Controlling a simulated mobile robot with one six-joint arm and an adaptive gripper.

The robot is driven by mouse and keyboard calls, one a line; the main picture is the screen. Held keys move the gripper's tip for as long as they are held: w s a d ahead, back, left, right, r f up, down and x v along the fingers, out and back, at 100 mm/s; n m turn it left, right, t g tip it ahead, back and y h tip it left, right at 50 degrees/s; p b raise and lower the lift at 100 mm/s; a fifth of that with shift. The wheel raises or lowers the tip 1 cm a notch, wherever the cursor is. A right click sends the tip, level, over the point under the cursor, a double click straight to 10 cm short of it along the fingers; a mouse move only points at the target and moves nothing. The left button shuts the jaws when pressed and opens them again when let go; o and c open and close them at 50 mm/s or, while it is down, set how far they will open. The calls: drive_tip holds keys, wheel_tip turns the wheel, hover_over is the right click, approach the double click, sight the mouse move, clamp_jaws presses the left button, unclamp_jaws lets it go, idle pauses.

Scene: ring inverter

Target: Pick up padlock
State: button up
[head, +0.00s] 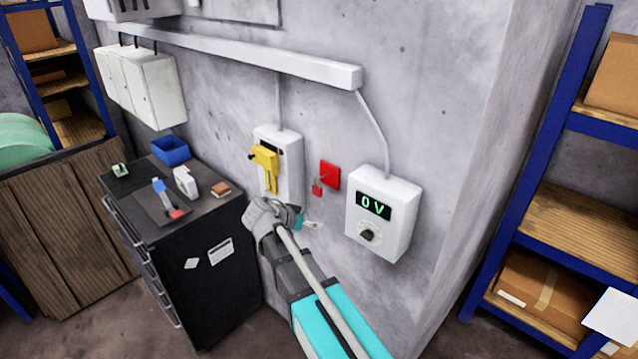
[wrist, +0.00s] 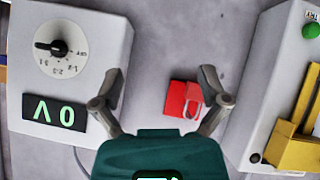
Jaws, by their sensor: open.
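The small red padlock (head: 317,188) hangs at the lower left of a red square plate (head: 330,173) on the concrete wall in the head view. In the wrist view, which looks turned over, the padlock (wrist: 194,94) shows between my open fingers, nearer the right one, with its pale pink shackle over the plate (wrist: 177,97). My gripper (head: 311,224) is below the padlock in the head view. In the wrist view my gripper (wrist: 160,73) is open and holds nothing. How far the fingers are from the padlock in depth is hard to tell.
A white box reading 0 V with a dial (head: 384,214) juts out right of the padlock. A white switch box with a yellow handle (head: 266,165) is left. A black drawer cabinet (head: 205,260) with small items stands further left. Shelves (head: 570,215) stand right.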

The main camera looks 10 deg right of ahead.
sight(315, 188)
drive_tip(key=w+a+r+m+t+h+p, duration=0.1)
drive_tip(key=w+a+r+m+t+h, duration=0.1)
drive_tip(key=a+r, duration=0.4)
drive_tip(key=w+r+t, duration=0.1)
drive_tip(key=w, duration=0.1)
drive_tip(key=shift+w+p, duration=0.3)
drive_tip(key=shift+w, duration=0.1)
drive_tip(key=shift+d+r, duration=0.1)
drive_tip(key=b+x, duration=0.2)
drive_tip(key=x, duration=0.5)
drive_tip(key=shift+w+d+b, duration=0.15)
drive_tip(key=shift+d+b, duration=0.05)
drive_tip(key=shift+b, duration=0.2)
drive_tip(key=shift+w+d+f, duration=0.2)
drive_tip(key=shift+w+d, duration=0.05)
drive_tip(key=shift+d, duration=0.2)
drive_tip(key=shift+b+x, duration=0.8)
drive_tip(key=shift+x, duration=1.8)
drive_tip(key=shift+w+r, duration=0.15)
drive_tip(key=shift+c, duration=0.2)
